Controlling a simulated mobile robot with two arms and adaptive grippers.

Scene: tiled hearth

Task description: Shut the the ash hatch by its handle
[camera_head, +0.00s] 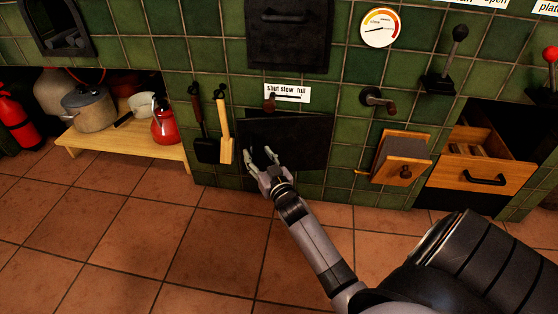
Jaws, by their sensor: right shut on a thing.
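The ash hatch (305,143) looks to be the black panel low in the green tiled wall, under the "shut slow full" label. It seems to stand a little ajar, with a dark gap along its left and upper side; how far is hard to tell. My right gripper (265,160) is at the hatch's lower left part, its fingers shut on what seems to be the hatch's handle. The handle itself is hidden by the fingers. My left gripper is not in view.
A black shovel (205,148) and a yellow-handled tool (224,130) hang just left of the hatch. A low bench (125,146) with pots stands left. The tiled floor (130,240) is clear.

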